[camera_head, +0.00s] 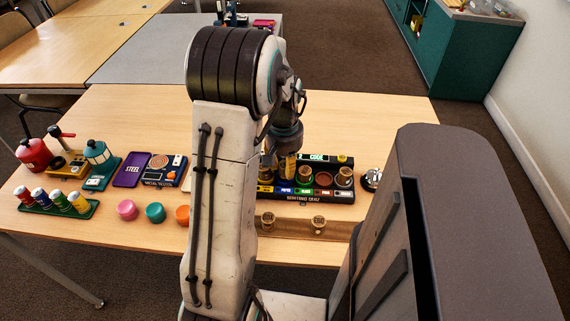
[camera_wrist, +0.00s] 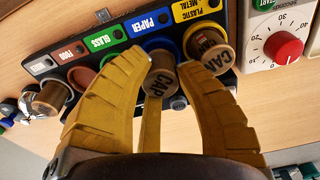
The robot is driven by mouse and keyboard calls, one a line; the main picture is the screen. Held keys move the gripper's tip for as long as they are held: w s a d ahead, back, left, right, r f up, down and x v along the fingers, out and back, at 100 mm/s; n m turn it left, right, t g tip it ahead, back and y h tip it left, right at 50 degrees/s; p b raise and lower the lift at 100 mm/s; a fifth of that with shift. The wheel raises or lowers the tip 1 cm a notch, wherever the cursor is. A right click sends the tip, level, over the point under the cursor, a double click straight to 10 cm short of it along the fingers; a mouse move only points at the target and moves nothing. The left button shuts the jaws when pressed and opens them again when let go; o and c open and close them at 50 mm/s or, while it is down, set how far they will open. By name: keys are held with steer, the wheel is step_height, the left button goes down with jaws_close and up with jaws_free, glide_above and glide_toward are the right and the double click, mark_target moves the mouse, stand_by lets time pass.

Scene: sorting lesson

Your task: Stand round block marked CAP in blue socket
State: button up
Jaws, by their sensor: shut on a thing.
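The round block marked CAP (camera_wrist: 161,77) is light brown with a dark top. It stands between the yellow fingers of my gripper (camera_wrist: 165,92), which is shut on it. It is at the blue socket (camera_wrist: 146,43), labelled PAPER, in the black sorting rack (camera_wrist: 58,55). I cannot tell whether its far end is inside the socket or just above it. In the head view my gripper (camera_head: 287,165) is over the rack, and the arm and fingers hide most of the block.
A block marked CAN (camera_wrist: 207,44) stands in the yellow socket beside it, close to a finger. Another round block (camera_wrist: 50,97) is at the rack's other end. Two round blocks (camera_head: 268,220) (camera_head: 319,223) stand on a wooden strip in front. A dial box (camera_wrist: 283,45) is close by.

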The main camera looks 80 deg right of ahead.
steer(key=shift+f+b, duration=0.3)
steer(key=shift+f, duration=0.1)
steer(key=o, duration=0.5)
steer(key=shift+o, duration=0.2)
steer(key=shift+r, duration=0.1)
steer(key=shift+a+r+p, duration=0.2)
steer(key=shift+r+p, duration=1.95)
steer(key=shift+r, duration=0.6)
steer(key=shift+a+r+p, duration=0.2)
steer(key=shift+r+p, duration=1.9)
steer(key=shift+r, duration=0.6)
steer(key=shift+r, duration=0.1)
step_height(320, 180, up, 6)
steer(key=p, duration=0.5)
glide_above(284, 166)
